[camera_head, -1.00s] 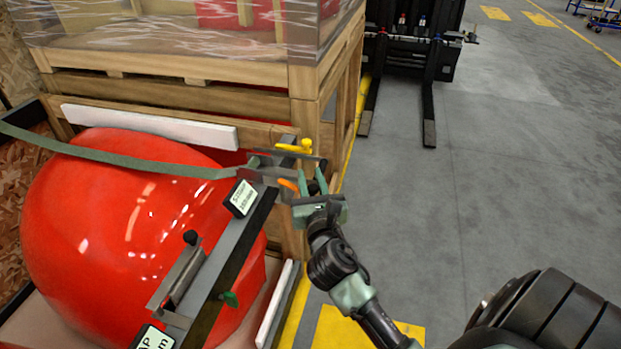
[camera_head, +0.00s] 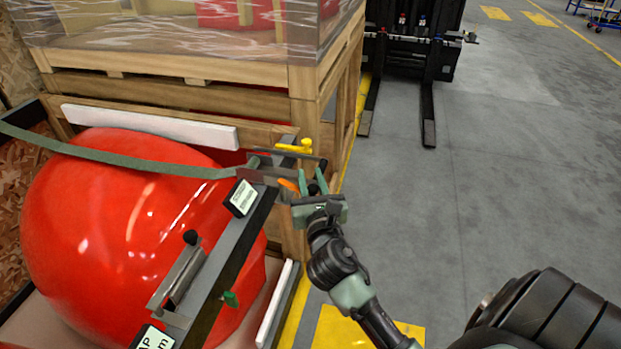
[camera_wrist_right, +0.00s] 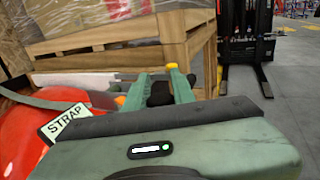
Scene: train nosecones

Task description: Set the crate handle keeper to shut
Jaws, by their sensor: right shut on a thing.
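My right gripper (camera_head: 313,181) is at the upper end of the grey metal bar (camera_head: 234,240) in front of the red nosecone (camera_head: 120,215). Its green fingers are closed about a small black knob (camera_head: 313,189), which also shows as a dark block in the right wrist view (camera_wrist_right: 160,94). Just left of the fingers is a small orange piece (camera_head: 289,185). Just above is a yellow handle (camera_head: 296,148) by the crate corner. No label marks the crate handle keeper, so I cannot tell which piece it is. My left gripper is not in view.
A wooden crate (camera_head: 180,97) wrapped in film stands behind the nosecone. A green strap (camera_head: 120,157) runs across to the bar's end. Forklift forks (camera_head: 428,115) stand at the back. The floor to the right is clear.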

